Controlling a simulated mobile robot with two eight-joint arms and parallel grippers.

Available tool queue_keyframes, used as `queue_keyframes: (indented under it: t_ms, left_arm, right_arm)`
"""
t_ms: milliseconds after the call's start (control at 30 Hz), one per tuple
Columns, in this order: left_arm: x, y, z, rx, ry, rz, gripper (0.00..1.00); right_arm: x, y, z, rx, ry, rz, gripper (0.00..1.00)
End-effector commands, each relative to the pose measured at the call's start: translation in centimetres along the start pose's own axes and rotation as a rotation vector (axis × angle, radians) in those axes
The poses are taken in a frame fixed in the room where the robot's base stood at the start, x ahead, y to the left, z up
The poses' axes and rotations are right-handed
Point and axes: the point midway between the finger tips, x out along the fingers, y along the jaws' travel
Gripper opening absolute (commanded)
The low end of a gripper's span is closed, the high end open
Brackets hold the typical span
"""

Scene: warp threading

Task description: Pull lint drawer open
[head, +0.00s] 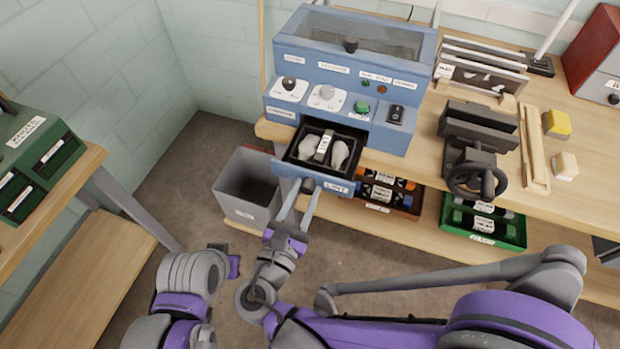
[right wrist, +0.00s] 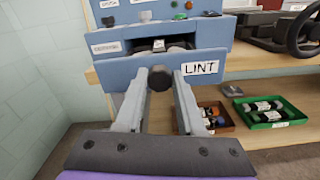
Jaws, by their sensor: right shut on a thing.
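The lint drawer (head: 338,185), with a blue front and a white LINT label, sticks out from the blue machine (head: 345,62). It is open, and its dark inside holds two pale grey rounded things and a white-labelled piece. Its front also shows in the right wrist view (right wrist: 203,67). My right gripper (head: 305,190) is at the drawer's front, with its fingers on either side of the round dark knob (right wrist: 160,79) and shut on it. Of my left arm, only links show at the lower left of the head view; I see no left fingertips.
Brown (head: 390,193) and green (head: 484,222) trays sit on the lower shelf to the right. A vise with a handwheel (head: 477,170) is on the bench. Open floor lies in front.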

Motion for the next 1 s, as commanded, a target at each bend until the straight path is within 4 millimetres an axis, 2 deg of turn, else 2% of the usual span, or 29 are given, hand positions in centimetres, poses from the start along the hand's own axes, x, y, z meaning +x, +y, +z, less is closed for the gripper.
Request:
queue_keyframes:
  t_ms: [100,367,400,567,867,1000]
  left_arm:
    - [0.0,0.0,-0.1,0.000,0.000,0.000,0.00]
    - [0.0,0.0,0.0,0.000,0.000,0.000,0.00]
    - [0.0,0.0,0.0,0.000,0.000,0.000,0.00]
    - [0.0,0.0,0.0,0.000,0.000,0.000,0.00]
    - [0.0,0.0,0.0,0.000,0.000,0.000,0.00]
    - [0.1,0.0,0.0,0.000,0.000,0.000,0.00]
  right_arm:
    - [-0.8,0.1,0.1,-0.003,-0.005,0.003,0.00]
    - [-0.8,0.1,0.1,-0.004,-0.004,0.002,0.00]
    - [-0.8,0.1,0.1,-0.004,-0.005,0.002,0.40]
    - [-0.8,0.0,0.2,-0.003,-0.005,0.001,0.68]
    - [-0.9,0.0,0.1,-0.003,-0.005,0.001,0.68]
    - [-1.9,0.1,0.1,-0.003,-0.004,0.004,0.68]
